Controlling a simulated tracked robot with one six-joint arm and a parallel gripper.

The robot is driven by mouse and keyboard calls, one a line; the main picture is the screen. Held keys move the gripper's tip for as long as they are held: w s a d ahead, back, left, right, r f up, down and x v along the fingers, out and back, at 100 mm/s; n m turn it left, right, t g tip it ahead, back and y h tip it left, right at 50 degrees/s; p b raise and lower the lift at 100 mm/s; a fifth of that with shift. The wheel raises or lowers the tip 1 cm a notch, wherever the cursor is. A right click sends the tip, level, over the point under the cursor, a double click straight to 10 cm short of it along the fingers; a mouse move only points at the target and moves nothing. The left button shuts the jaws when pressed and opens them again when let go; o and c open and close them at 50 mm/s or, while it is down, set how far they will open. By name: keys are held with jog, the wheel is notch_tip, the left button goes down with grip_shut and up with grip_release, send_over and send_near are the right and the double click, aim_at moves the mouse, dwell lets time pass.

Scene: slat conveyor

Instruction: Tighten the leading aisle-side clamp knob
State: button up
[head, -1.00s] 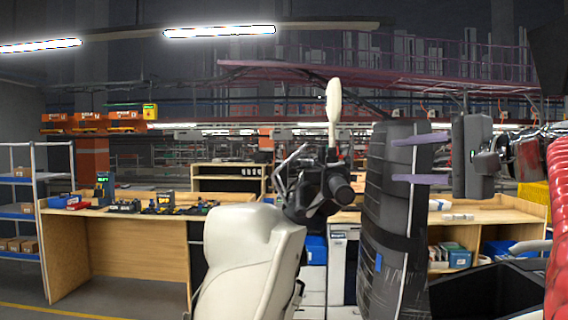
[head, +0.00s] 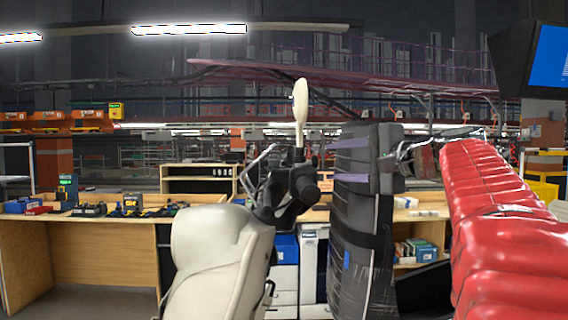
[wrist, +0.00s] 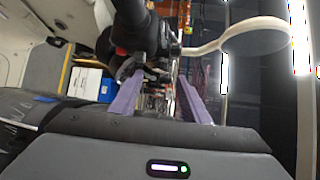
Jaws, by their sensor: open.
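A dark clamp assembly (head: 285,190) with a thin metal bar and a cream paddle-shaped piece (head: 300,110) above it stands behind a cream seat-like shell. A round black knob-like end (head: 306,192) on it faces me; I cannot tell for certain that it is the task's knob. My gripper (head: 328,161) is open, its two purple fingers pointing left, right of the clamp. Nothing is between the fingers in the head view. In the wrist view, the fingers (wrist: 160,100) are spread, with dark clamp parts (wrist: 130,65) near the left fingertip; contact cannot be told.
The cream shell (head: 212,255) stands in front of the clamp. A tall dark plastic-wrapped panel (head: 355,255) stands below and behind my gripper. Wooden benches (head: 85,260) with tools and boxes stand behind. A blue-screen monitor (head: 550,58) hangs at upper right.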

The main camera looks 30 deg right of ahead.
aim_at(317, 163)
jog(key=w, duration=0.5)
jog(key=shift+a+f, duration=0.25)
jog(key=shift+a, duration=0.1)
jog(key=c, duration=1.1)
